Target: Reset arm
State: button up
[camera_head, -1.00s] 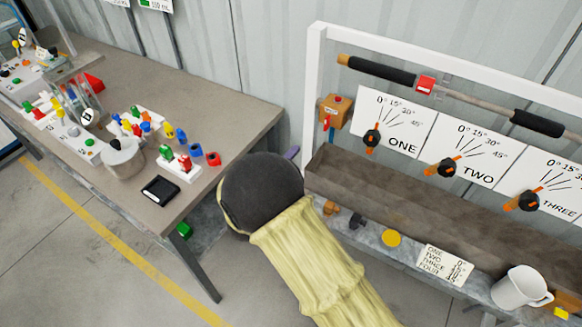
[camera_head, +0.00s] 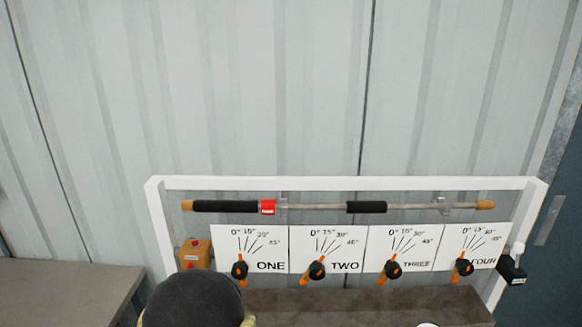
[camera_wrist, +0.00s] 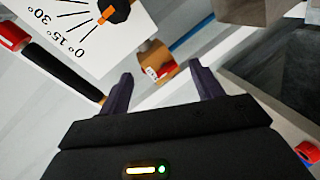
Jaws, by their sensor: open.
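In the wrist view my gripper (camera_wrist: 160,88) is open, its two dark fingers spread with nothing between them. Beyond the fingertips is an orange box (camera_wrist: 157,62), and a dial panel (camera_wrist: 85,25) with degree marks is at the upper left. In the head view the rounded dark end of my arm (camera_head: 192,300) shows at the bottom, in front of the white-framed stand; the gripper fingers are hidden there. The orange box (camera_head: 194,254) with a red button sits on the stand's left post, just above my arm.
Panels ONE (camera_head: 262,248), TWO (camera_head: 332,249), THREE (camera_head: 403,248) and FOUR (camera_head: 472,246) carry orange-handled dials. A bar with black grips (camera_head: 235,206) runs above them. A brown trough (camera_head: 350,306) lies below. A table (camera_head: 65,290) stands left; the corrugated wall is behind.

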jog(key=d+r+m+g, duration=0.3)
jog(key=d+m+g, duration=0.4)
jog(key=d, duration=1.4)
jog(key=s+d+m+g+h, duration=0.1)
jog(key=s+d+m+g, duration=0.4)
jog(key=s+d, duration=1.1)
jog(key=d+m, duration=0.2)
jog(key=shift+f+m, duration=0.15)
jog(key=shift+m, duration=0.25)
